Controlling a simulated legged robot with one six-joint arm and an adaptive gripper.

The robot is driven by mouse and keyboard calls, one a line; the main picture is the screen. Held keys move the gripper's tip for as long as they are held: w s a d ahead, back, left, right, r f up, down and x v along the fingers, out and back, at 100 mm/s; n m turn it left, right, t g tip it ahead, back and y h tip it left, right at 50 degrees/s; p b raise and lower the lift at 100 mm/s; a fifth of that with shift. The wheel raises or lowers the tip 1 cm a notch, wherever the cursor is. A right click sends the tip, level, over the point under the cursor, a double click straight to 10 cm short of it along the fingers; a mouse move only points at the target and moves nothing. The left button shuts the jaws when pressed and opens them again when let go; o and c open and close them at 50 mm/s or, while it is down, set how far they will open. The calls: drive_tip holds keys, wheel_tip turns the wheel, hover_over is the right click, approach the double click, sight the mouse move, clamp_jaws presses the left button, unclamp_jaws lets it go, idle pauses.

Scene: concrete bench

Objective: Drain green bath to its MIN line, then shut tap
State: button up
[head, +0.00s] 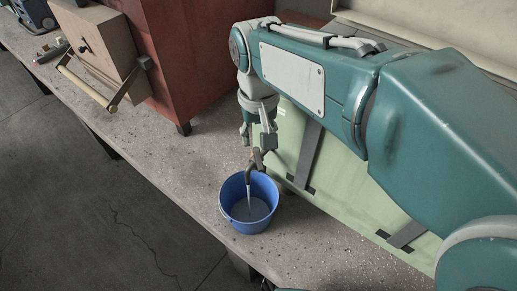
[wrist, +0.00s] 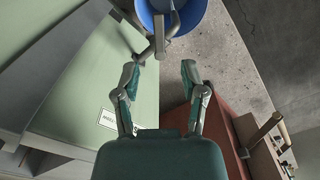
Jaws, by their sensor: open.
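The green bath (head: 330,172) stands on the bench, its pale green wall crossed by grey straps. Its tap (head: 257,161) juts out over a blue bucket (head: 229,208), and a pale stream falls from the spout into the bucket, which holds some liquid. My gripper (head: 258,138) is open and empty just above the tap. In the wrist view my gripper (wrist: 160,73) has its fingers spread, with the tap (wrist: 158,40) beyond the tips, apart from them. The bath wall (wrist: 85,85) carries a small white label (wrist: 107,118). I cannot make out the MIN line or the bath's liquid level.
A red cabinet (head: 190,50) stands on the bench behind, left of the bath. The bench's front edge (head: 120,140) runs close to the bucket. The bench between cabinet and bucket is clear.

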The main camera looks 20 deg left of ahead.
wheel_tip(320, 180, up, 4)
drive_tip(key=shift+r, duration=0.25)
idle(0.5)
